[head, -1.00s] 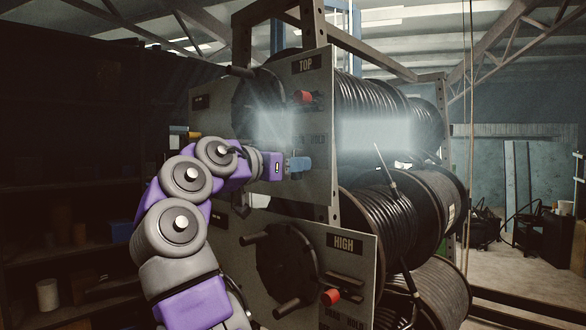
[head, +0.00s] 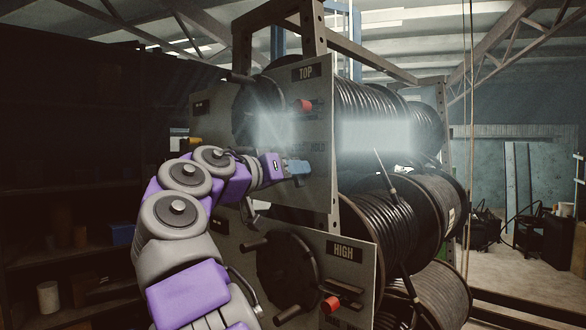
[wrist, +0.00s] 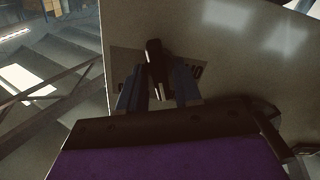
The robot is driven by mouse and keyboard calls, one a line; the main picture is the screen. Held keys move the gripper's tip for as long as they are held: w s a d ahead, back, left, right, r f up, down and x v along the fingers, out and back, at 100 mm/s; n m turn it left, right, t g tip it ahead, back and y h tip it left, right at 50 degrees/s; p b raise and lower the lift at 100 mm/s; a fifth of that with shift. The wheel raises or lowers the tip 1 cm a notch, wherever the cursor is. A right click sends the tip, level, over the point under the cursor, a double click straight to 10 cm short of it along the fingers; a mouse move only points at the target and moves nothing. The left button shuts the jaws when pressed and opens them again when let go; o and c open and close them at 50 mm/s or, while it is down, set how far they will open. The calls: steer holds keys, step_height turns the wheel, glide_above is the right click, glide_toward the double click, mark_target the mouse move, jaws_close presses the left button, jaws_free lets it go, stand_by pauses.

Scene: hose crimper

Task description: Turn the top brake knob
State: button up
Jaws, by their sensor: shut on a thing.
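The TOP panel (head: 320,120) is a grey plate on the hose rack, with a dark TOP label and a DRAG/HOLD label lower down. My gripper (head: 298,167) is against this panel, just below the DRAG/HOLD label. In the wrist view, my gripper's two fingers (wrist: 158,76) are closed around a dark, narrow knob (wrist: 154,52), which I take for the top brake knob. It stands out from the panel in front of the partly covered label. The fingers hide its lower part. In the head view, the gripper hides the knob.
A red knob (head: 303,105) sits under the TOP label, right of a dark crank wheel (head: 258,108). Below is the HIGH panel (head: 355,270) with its own crank wheel and red knob (head: 330,304). Hose reels (head: 385,225) fill the right side. Dark shelves (head: 70,190) stand left.

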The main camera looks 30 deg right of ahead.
steer(key=shift+a+r+n+p, duration=0.15)
steer(key=shift+n+p, duration=0.3)
steer(key=shift+n, duration=0.35)
steer(key=shift+w, duration=0.1)
steer(key=o, duration=0.6)
steer(key=shift+o, duration=0.6)
steer(key=shift+w+a, duration=0.1)
steer(key=shift+w, duration=0.05)
steer(key=shift+a, duration=0.15)
steer(key=v, duration=1.7)
steer(key=shift+a+p, duration=0.2)
steer(key=shift+p, duration=0.1)
